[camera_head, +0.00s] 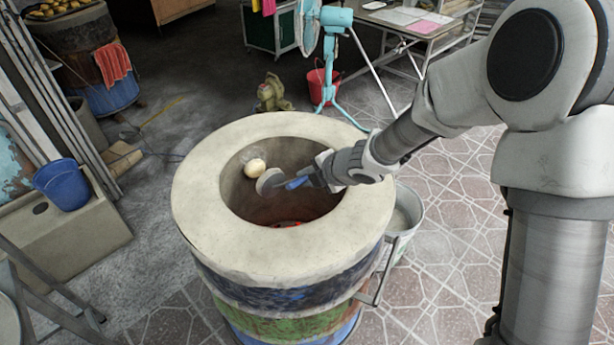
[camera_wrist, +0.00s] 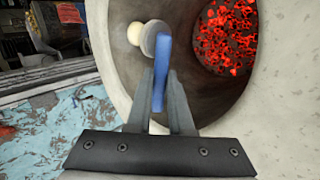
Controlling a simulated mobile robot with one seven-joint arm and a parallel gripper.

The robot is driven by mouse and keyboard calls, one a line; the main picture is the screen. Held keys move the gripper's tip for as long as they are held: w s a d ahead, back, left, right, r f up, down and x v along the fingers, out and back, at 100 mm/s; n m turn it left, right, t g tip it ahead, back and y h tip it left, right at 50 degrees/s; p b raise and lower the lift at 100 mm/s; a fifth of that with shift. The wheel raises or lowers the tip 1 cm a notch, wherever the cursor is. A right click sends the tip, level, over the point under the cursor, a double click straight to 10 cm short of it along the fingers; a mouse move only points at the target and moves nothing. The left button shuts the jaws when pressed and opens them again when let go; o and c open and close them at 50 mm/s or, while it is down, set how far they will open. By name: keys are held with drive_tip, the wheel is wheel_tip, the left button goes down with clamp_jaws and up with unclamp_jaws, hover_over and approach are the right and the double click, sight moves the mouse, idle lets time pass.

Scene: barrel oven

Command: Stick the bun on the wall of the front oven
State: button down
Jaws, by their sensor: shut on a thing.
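The front oven (camera_head: 208,205) is a barrel with a thick pale rim and an open mouth; its inner wall (camera_wrist: 112,70) also shows in the wrist view. A round cream bun (camera_head: 255,168) sits at the upper left of the inner wall, apparently against it; it also shows in the wrist view (camera_wrist: 134,32). My gripper (camera_head: 318,178) is inside the mouth, shut on the blue handle (camera_wrist: 160,72) of a tool.
Red glowing coals (camera_wrist: 238,38) lie at the oven's bottom. A metal bucket (camera_head: 407,215) stands right of the oven. A blue bucket (camera_head: 62,184) sits on a ledge at left. A turquoise fan (camera_head: 309,25) and red bucket (camera_head: 318,86) stand behind. Another barrel oven (camera_head: 105,95) is at back left.

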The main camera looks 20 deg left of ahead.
wheel_tip(320, 180, up, 20)
drive_tip(key=d+p, duration=0.1)
drive_tip(key=p, duration=1.7)
drive_tip(key=shift+s+d, duration=0.35)
drive_tip(key=shift+s, duration=0.1)
drive_tip(key=shift+f, duration=0.1)
